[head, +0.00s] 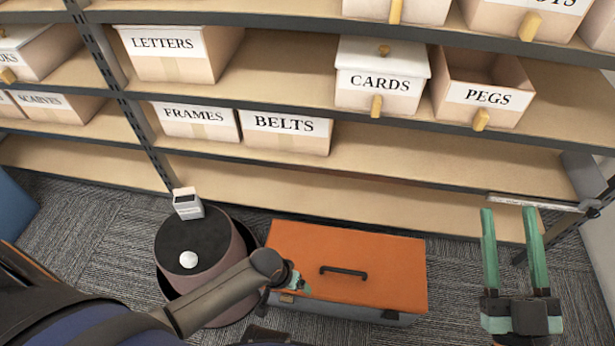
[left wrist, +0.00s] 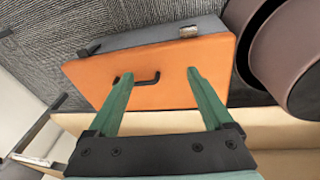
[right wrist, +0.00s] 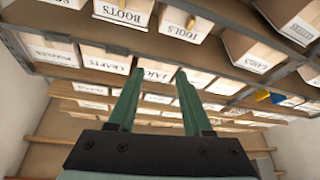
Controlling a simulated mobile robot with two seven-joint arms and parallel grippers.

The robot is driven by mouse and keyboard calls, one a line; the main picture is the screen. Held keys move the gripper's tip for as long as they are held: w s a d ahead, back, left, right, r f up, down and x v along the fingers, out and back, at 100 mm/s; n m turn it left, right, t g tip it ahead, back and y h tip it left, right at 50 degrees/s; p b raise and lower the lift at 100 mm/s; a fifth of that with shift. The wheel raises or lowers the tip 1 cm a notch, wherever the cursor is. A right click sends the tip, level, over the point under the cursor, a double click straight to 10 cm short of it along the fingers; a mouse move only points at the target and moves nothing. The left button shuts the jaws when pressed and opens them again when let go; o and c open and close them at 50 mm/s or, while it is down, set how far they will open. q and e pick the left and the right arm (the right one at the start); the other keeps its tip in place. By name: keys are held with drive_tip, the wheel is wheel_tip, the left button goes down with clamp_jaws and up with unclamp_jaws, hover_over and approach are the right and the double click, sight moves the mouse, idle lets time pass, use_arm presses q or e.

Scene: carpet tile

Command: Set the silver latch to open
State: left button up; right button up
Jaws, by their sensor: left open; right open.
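An orange-lidded chest (head: 385,262) with a grey body and a black lid handle (head: 343,271) sits on the carpet, lid shut. The silver latch (left wrist: 189,31) is on the chest's front edge in the left wrist view. In the head view it shows small (head: 287,298) beside my left gripper (head: 296,281). Its setting is too small to tell. A darker latch (head: 391,315) is further right. My left gripper is open and empty above the chest, its fingers (left wrist: 157,72) over the lid in the left wrist view. My right gripper (head: 508,209) is open and empty, right of the chest.
A dark round bin (head: 210,285) stands left of the chest, with a small grey-white box on it. Shelves with labelled boxes, such as BELTS (head: 285,132) and CARDS (head: 378,84), stand behind. The bottom shelf (head: 330,185) is bare.

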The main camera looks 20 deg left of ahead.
use_arm(q)
drive_tip(key=n+g+y+b, duration=0.1)
drive_tip(key=g+y+b, duration=0.1)
drive_tip(key=b, duration=0.4)
hover_over(286, 299)
wheel_tip(286, 299, down, 8)
use_arm(e)
drive_tip(key=s+a+r+n+t+y, duration=0.1)
drive_tip(key=s+r+n+y, duration=0.2)
drive_tip(key=s+n+y, duration=0.3)
use_arm(q)
wheel_tip(286, 299, down, 12)
drive_tip(key=b, duration=0.7)
drive_tip(key=shift+f+b, duration=0.1)
drive_tip(key=shift+b, duration=0.3)
use_arm(e)
wheel_tip(286, 299, down, 9)
drive_tip(key=a+m, duration=0.1)
drive_tip(key=shift+w+r+y, duration=0.2)
drive_tip(key=shift+w+y, duration=0.1)
drive_tip(key=shift+y, duration=0.1)
use_arm(q)
drive_tip(key=shift+c, duration=0.3)
clamp_jaws()
